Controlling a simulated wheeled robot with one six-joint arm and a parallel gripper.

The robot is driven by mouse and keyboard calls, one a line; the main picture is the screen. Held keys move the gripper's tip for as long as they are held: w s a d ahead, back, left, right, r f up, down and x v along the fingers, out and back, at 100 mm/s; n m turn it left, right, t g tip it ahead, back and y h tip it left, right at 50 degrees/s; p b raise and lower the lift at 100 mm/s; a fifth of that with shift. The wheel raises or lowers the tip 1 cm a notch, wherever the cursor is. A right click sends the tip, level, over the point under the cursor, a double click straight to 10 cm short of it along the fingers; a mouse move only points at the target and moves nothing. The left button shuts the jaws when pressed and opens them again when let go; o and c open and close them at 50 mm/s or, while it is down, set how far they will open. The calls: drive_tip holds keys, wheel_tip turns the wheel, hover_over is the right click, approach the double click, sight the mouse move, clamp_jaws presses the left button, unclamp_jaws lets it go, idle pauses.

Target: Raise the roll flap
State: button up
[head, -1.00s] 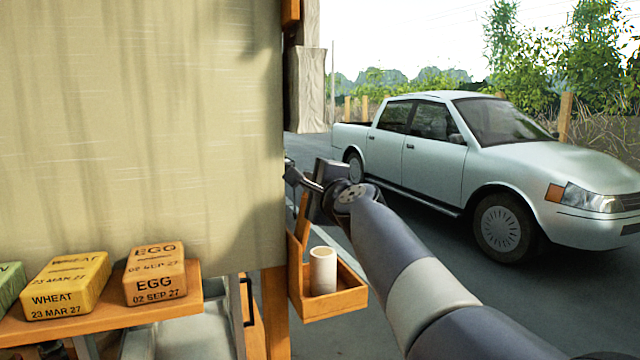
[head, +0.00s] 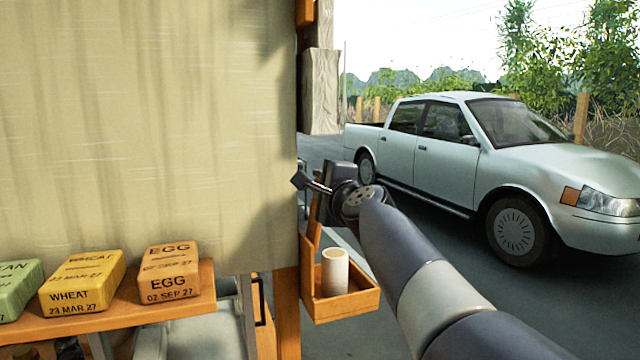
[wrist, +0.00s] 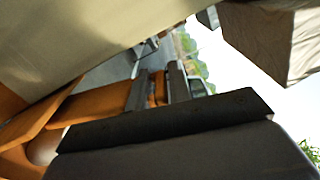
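The roll flap, a beige cloth sheet (head: 150,130), hangs down across the left of the head view and fills the upper left of the wrist view (wrist: 80,40). It is lowered behind the shelf of blocks. My gripper (head: 338,178) is just right of the flap's right edge, above a small wooden box. In the wrist view, two dark fingers (wrist: 155,78) stand apart with orange wood showing between them. Whether that wood lies between the fingers or behind them is unclear. A small dark diamond-shaped piece on a rod shows left of my gripper; I cannot tell what it belongs to.
A wooden shelf (head: 120,318) carries green, yellow wheat (head: 82,280) and orange egg (head: 168,272) blocks. A small wooden box (head: 345,305) holds a white cylinder (head: 334,272). A wooden post (head: 287,310) stands beside it. A pale pickup (head: 450,165) is parked on the road to the right.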

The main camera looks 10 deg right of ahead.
drive_tip(key=s+d+b, duration=0.2)
drive_tip(key=s, duration=0.8)
drive_tip(key=shift+s, duration=0.3)
drive_tip(key=shift+w, duration=0.15)
drive_tip(key=w, duration=0.3)
drive_tip(key=w+a+p, duration=0.1)
drive_tip(key=w, duration=0.3)
drive_tip(key=w+a+p, duration=0.1)
drive_tip(key=w, duration=0.2)
drive_tip(key=shift+w, duration=0.2)
drive_tip(key=shift+s, duration=0.1)
